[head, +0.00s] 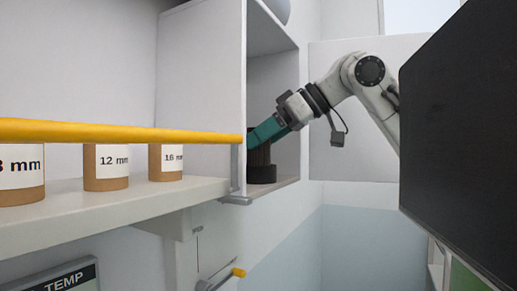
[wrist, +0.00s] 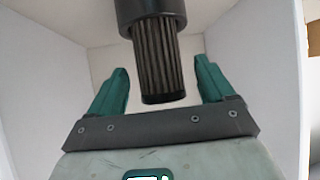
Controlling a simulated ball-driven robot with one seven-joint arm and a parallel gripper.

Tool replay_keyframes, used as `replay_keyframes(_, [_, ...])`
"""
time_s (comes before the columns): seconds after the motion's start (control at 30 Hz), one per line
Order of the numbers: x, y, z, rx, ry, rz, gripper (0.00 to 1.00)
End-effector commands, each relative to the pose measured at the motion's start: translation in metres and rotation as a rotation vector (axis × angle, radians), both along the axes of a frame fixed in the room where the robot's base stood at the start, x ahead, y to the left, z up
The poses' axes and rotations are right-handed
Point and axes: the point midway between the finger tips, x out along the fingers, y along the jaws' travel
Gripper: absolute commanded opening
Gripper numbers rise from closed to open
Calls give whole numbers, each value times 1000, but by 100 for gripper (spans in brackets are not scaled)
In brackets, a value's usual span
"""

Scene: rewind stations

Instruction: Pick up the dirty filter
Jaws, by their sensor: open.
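The dirty filter is a dark pleated cylinder with black end caps. In the head view, the filter (head: 262,172) stands in an open white compartment, its upper part partly hidden by my gripper (head: 262,132). In the wrist view, the filter (wrist: 158,58) shows at the top middle, and its far end is cut off by the frame. The teal fingers of my gripper (wrist: 160,70) are open, one on each side of the filter. A gap shows between the filter and each finger.
The compartment's white walls (wrist: 52,70) are close on both sides. In the head view, a yellow bar (head: 120,132) crosses in front of a shelf (head: 130,198) with several labelled cardboard cores (head: 106,168). A large dark panel (head: 460,130) fills the right side.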

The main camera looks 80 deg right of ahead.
Motion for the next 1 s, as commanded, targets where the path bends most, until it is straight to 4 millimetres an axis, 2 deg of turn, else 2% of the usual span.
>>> replay_keyframes(0.13, [12, 0, -7, 1, -1, 1, 82])
replay_keyframes(0.4, [13, -1, -9, 0, -1, 0, 81])
replay_keyframes(1.0, [13, -1, -9, 0, -1, 0, 24])
